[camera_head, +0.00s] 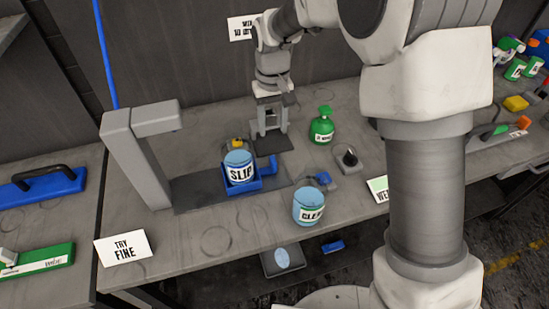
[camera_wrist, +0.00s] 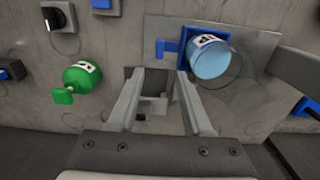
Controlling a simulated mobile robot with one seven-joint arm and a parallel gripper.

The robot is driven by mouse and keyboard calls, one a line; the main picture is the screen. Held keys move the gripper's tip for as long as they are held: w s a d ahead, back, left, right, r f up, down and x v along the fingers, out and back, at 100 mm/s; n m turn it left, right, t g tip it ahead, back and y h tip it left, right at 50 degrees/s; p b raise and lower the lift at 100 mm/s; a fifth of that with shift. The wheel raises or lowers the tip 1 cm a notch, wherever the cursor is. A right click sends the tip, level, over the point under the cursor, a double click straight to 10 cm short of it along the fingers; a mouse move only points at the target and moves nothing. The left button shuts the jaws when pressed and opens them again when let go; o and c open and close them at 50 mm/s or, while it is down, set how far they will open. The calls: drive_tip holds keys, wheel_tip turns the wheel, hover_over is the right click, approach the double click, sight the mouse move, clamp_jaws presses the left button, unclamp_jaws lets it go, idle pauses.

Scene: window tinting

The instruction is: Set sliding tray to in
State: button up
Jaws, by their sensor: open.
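The sliding tray (camera_head: 257,184) is a small blue tray on a dark flat plate (camera_head: 200,193) on the bench. A blue jar labelled SLIP (camera_head: 239,168) stands in it, and a blue upright handle (camera_head: 267,165) rises at its right side. In the wrist view the tray (camera_wrist: 186,48) and its handle (camera_wrist: 168,47) show at upper right, with the jar (camera_wrist: 210,57) tilted by perspective. My gripper (camera_head: 270,133) is open and empty, pointing down behind the handle and apart from it. Its two fingers (camera_wrist: 160,75) show in the wrist view with nothing between them.
A grey post with an overhanging head (camera_head: 140,150) stands at the plate's left end. A green bottle (camera_head: 322,127), a black knob on a grey base (camera_head: 348,157) and a second blue jar (camera_head: 308,206) stand to the right. A TRY FINE card (camera_head: 124,248) stands at the front left.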

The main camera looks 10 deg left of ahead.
sight(273, 159)
wheel_tip(273, 159, down, 14)
drive_tip(key=shift+r, duration=0.15)
drive_tip(key=shift+c, duration=0.2)
clamp_jaws()
idle(1.4)
